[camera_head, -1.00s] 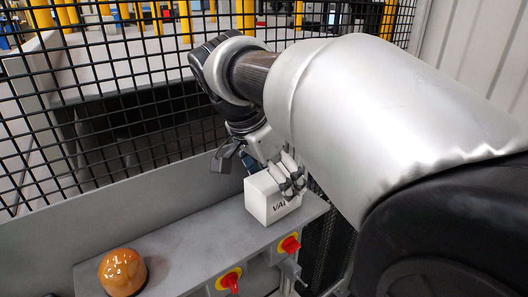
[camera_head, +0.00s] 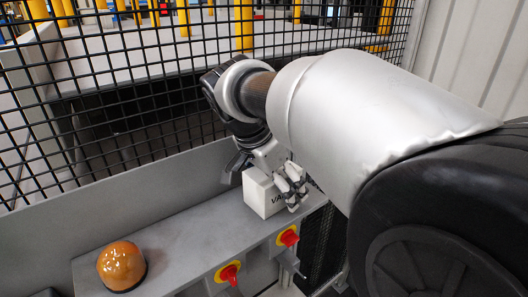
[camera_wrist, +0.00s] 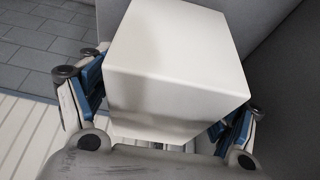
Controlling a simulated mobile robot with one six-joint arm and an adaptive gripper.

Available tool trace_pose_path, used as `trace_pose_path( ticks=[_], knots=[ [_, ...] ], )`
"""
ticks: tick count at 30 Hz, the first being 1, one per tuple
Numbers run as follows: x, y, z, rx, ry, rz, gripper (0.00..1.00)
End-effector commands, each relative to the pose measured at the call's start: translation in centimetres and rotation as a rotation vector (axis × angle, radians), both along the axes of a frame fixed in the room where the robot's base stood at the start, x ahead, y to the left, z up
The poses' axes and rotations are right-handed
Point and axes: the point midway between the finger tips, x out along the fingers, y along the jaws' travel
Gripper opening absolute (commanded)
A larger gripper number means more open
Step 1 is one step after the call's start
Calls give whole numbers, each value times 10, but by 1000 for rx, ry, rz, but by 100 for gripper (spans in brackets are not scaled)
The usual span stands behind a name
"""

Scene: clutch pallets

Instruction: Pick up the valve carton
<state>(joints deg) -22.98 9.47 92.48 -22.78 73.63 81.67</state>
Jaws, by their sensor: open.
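The valve carton (camera_head: 258,198) is a white box with dark lettering, standing on a grey ledge (camera_head: 185,240) near its right end. In the wrist view the carton (camera_wrist: 175,75) fills the middle. My gripper (camera_head: 272,183) is over the carton, with one finger in front of its lettered side and partly hiding the letters. The wrist view shows my gripper (camera_wrist: 168,108) with blue-padded fingers apart, one on each side of the carton. I cannot tell whether either pad touches it.
An orange dome lamp (camera_head: 122,267) stands on the ledge at the left. Red rotary switches on yellow plates (camera_head: 228,275) sit on the ledge's front. A black mesh fence (camera_head: 120,100) rises behind. The ledge between lamp and carton is clear.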

Motion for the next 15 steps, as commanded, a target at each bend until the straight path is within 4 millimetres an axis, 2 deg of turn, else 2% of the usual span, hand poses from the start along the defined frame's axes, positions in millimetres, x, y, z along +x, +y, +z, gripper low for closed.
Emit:
trace_pose_path(
  ticks=[11,15],
  knots=[
    [0,0,-1,0,0,0,81],
    [0,0,-1,0,0,0,72]
  ],
)
